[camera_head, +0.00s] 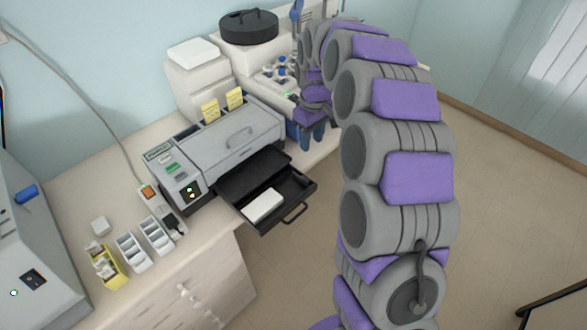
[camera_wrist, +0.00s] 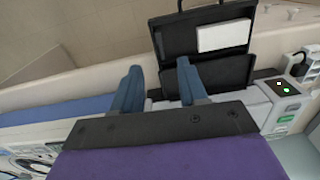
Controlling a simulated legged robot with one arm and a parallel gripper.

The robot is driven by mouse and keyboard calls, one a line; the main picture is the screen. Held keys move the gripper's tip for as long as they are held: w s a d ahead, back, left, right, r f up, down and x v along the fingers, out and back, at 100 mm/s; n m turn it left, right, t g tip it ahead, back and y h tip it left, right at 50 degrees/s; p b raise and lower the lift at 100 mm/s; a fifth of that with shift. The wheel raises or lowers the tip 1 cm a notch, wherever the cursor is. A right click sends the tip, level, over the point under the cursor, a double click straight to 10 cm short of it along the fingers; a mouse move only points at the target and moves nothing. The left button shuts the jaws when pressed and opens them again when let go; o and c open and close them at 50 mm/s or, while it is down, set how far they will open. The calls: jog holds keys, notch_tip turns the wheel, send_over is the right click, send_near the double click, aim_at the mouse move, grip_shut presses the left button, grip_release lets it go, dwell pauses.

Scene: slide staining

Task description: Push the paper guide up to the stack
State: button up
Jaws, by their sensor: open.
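A white stack (camera_head: 263,205) lies in a black drawer-like tray (camera_head: 298,188) that is pulled out from the front of a grey machine (camera_head: 215,142). In the wrist view the stack (camera_wrist: 224,36) lies on the far part of the tray (camera_wrist: 175,37). My gripper (camera_head: 312,136) points down beside the machine's right end, near the counter edge, apart from the stack. In the wrist view my gripper (camera_wrist: 158,82) has its two blue fingers spread with nothing held between them.
A black handle (camera_head: 297,214) sticks out at the tray's front. Slide racks (camera_head: 132,250) and a yellow holder (camera_head: 106,268) stand on the counter at left. A black round pot (camera_head: 248,27) sits at the back. The floor beyond the counter is clear.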

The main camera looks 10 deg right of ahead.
aim_at(304, 178)
jog(key=f+b, duration=0.1)
jog(key=f, duration=0.5)
jog(key=w+f, duration=0.1)
jog(key=f, duration=0.5)
jog(key=w+a+f+b, duration=0.1)
jog(key=f, duration=0.5)
jog(key=shift+b, duration=0.35)
grip_shut()
